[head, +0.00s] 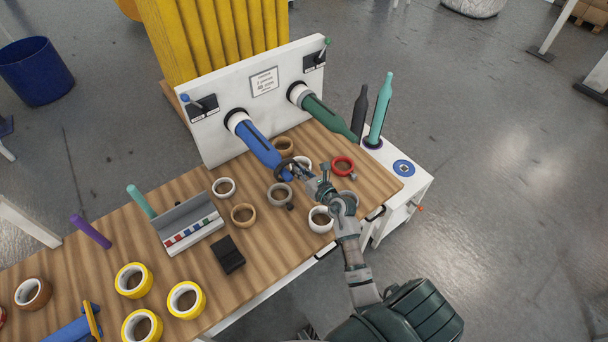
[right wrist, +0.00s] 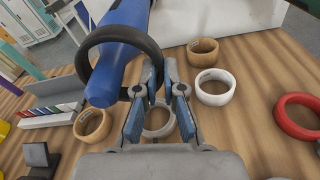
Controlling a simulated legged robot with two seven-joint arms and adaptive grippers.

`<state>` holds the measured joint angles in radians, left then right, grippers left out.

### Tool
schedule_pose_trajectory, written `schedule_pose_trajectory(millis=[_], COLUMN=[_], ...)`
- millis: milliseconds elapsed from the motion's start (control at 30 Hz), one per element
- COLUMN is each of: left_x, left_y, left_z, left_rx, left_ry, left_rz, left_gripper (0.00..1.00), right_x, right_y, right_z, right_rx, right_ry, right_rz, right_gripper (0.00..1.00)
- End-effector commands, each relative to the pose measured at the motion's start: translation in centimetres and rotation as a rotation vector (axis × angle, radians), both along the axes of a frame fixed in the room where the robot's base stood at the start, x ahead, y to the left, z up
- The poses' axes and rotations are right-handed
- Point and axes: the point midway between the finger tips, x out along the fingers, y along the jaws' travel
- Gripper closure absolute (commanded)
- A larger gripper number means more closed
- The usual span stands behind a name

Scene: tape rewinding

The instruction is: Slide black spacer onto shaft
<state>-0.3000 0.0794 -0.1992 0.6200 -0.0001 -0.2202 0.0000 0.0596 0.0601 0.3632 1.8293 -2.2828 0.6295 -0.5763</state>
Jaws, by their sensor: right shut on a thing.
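The black spacer (right wrist: 86,58) is a dark ring held in my right gripper (right wrist: 160,92), whose two fingers are closed on its side. The spacer also shows in the head view (head: 279,166), at the free end of the blue shaft (head: 258,146). In the right wrist view, the spacer's upper arc crosses in front of the blue shaft (right wrist: 118,58) and the shaft's tip covers part of its lower arc, so the ring appears around the shaft near its end. My right gripper (head: 303,171) is beside the shaft tip. My left gripper is not in view.
A second, green shaft (head: 328,116) sticks out of the white panel (head: 212,146) to the right. Several tape rolls, including a red one (head: 343,166) and a white one (head: 320,219), lie on the wooden table (head: 270,250) below. A colour-marked holder (head: 188,224) stands left.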

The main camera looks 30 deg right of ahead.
Motion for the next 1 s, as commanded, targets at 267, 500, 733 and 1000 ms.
schedule_pose_trajectory(millis=[267,500,733,1000], left_x=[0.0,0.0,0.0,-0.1], left_y=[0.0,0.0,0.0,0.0], left_z=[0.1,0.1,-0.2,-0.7], left_rx=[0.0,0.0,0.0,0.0], left_ry=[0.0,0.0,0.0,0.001], left_rz=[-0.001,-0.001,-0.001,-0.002], left_gripper=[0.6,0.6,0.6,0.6], right_x=[0.7,0.7,0.7,0.7], right_y=[0.1,0.1,0.2,0.5], right_z=[0.0,0.0,-0.5,-1.5], right_rx=[-0.001,-0.001,0.0,0.001], right_ry=[-0.001,0.0,0.0,0.0], right_rz=[0.0,0.0,0.001,0.0], right_gripper=[1.0,1.0,1.0,1.0])
